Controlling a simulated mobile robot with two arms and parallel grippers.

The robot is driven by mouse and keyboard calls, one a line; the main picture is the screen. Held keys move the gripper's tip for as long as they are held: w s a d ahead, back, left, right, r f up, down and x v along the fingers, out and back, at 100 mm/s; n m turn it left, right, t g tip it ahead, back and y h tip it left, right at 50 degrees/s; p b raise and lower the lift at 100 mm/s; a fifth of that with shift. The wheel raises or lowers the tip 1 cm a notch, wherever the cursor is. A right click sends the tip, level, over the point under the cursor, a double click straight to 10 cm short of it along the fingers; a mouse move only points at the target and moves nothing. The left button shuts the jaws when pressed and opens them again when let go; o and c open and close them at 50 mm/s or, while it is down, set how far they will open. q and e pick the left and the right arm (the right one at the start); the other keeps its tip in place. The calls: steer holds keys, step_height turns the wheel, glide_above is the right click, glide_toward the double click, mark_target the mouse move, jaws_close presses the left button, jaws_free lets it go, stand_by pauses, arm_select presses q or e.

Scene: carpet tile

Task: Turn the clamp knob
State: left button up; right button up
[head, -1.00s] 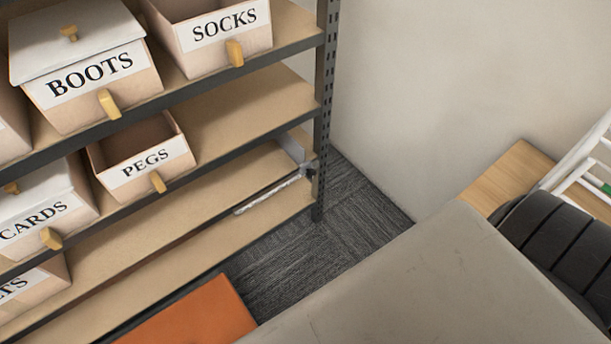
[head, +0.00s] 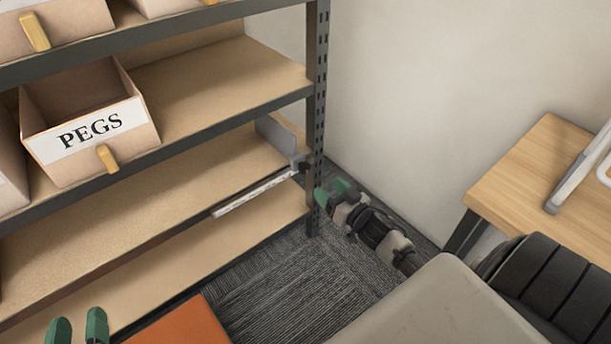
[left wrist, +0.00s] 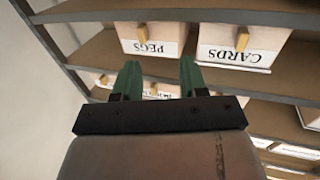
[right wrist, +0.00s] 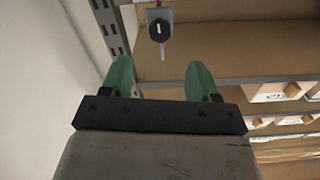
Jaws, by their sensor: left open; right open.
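The clamp knob is small and dark (head: 304,166), at the right end of a pale clamp bar (head: 258,193) along the shelf edge beside the rack's upright. In the right wrist view the knob (right wrist: 159,27) is black with a white mark, on a grey bracket, ahead of and between the green fingertips. My right gripper (head: 330,190) is open and empty, just right of the knob and apart from it. My left gripper (head: 78,328) is open and empty at the lower left of the head view.
The rack's dark perforated upright (head: 318,110) stands close to my right gripper. The PEGS bin (head: 88,120) sits on the shelf above, at left. An orange surface (head: 180,325) lies low in front. A wooden table (head: 545,185) stands at right. Dark carpet shows between.

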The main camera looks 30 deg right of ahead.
mark_target(306, 170)
steer(key=w+b, duration=0.1)
steer(key=w, duration=0.2)
steer(key=w+b, duration=0.1)
steer(key=w, duration=0.5)
steer(key=shift+w+a+f+b, duration=0.1)
steer(key=shift+w+a+b, duration=0.05)
steer(key=shift+a+b, duration=0.25)
arm_select(q)
steer(key=s+r+t+h, duration=0.3)
steer(key=r+t, duration=0.5)
steer(key=shift+d+r, duration=0.35)
steer(key=shift+d, duration=0.05)
arm_select(e)
steer(key=shift+w, duration=0.6)
steer(key=c, duration=0.9)
